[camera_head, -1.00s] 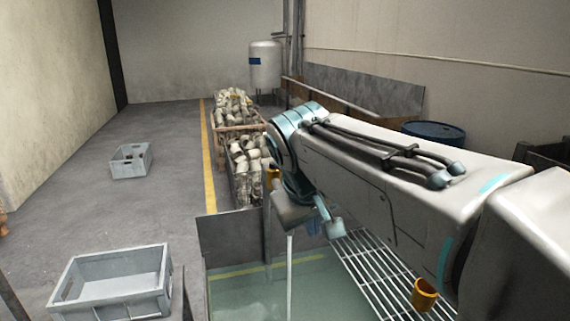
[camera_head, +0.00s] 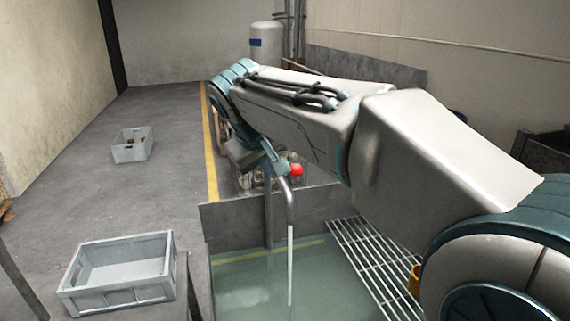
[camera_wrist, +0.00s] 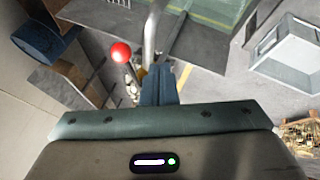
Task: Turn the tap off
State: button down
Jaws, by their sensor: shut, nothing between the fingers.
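The tap's curved grey spout (camera_head: 289,200) stands over the water tank, and a white stream of water (camera_head: 290,262) falls from it. The tap lever's red ball knob (camera_head: 297,170) shows beside the top of the spout, and in the wrist view the knob (camera_wrist: 121,52) is left of the spout (camera_wrist: 151,35). My gripper (camera_head: 276,162) is just left of the knob in the head view. In the wrist view its blue fingers (camera_wrist: 158,72) are together and empty, right of the knob and lever, with a gap to the knob. The tap's base is partly hidden.
The tank (camera_head: 235,218) has a metal wall and greenish water, with a slatted rack (camera_head: 370,262) on its right. A grey crate (camera_head: 118,292) is at the lower left, another (camera_head: 132,150) on the open floor. A blue drum (camera_wrist: 45,38) shows in the wrist view.

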jog(key=w+d, duration=0.1)
jog(key=w+d+f, duration=0.1)
jog(key=w+d+p, duration=0.1)
jog(key=shift+d+f, duration=0.15)
jog(key=shift+f, duration=0.25)
